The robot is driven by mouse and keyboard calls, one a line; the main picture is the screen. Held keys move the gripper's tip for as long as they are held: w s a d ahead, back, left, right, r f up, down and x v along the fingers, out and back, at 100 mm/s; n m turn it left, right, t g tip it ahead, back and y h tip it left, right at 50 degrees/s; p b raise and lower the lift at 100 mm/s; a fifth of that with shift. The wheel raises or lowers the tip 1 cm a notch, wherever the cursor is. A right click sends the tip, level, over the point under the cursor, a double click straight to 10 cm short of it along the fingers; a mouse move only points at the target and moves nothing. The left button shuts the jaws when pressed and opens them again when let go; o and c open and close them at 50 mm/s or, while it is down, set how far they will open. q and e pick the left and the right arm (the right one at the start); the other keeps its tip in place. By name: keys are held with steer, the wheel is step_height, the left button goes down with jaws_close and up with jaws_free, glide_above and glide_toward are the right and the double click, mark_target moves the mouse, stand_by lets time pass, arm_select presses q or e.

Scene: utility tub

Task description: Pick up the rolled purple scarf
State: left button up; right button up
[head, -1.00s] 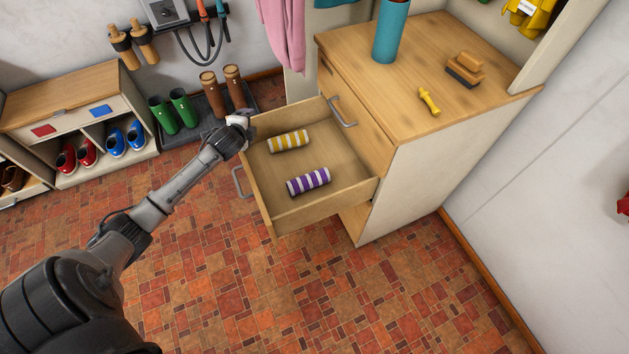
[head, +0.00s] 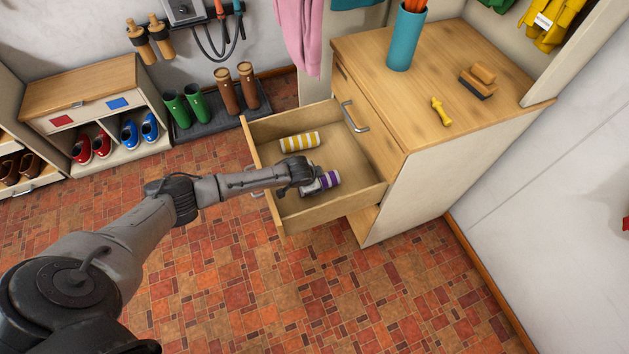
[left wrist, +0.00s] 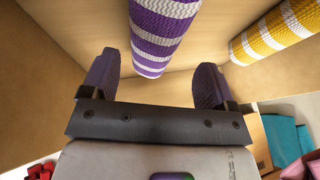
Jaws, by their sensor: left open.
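The rolled purple scarf (head: 329,180), striped purple and white, lies in the open drawer (head: 290,218). My left gripper (head: 309,184) is over the drawer at the scarf's left end, which it partly hides in the head view. In the left wrist view the scarf (left wrist: 160,35) lies ahead of the open left gripper (left wrist: 153,82), lined up between its two fingers. The fingers are apart and hold nothing. I cannot tell whether they touch the scarf. My right gripper is in neither view.
A rolled yellow and white scarf (head: 300,142) lies farther back in the same drawer; it also shows in the left wrist view (left wrist: 275,32). The drawer walls stand around both scarves. The cabinet top (head: 430,70) holds a teal holder (head: 405,40), a brush (head: 478,80) and a yellow-handled item (head: 441,112).

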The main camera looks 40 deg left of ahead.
arm_select(q)
steer(key=x, duration=0.1)
steer(key=b+x, duration=0.2)
steer(key=x, duration=0.1)
steer(key=shift+s+d+f, duration=0.1)
steer(key=shift+s, duration=0.2)
steer(key=shift+w+f+b, duration=0.35)
steer(key=shift+f, duration=0.15)
steer(key=c, duration=0.7)
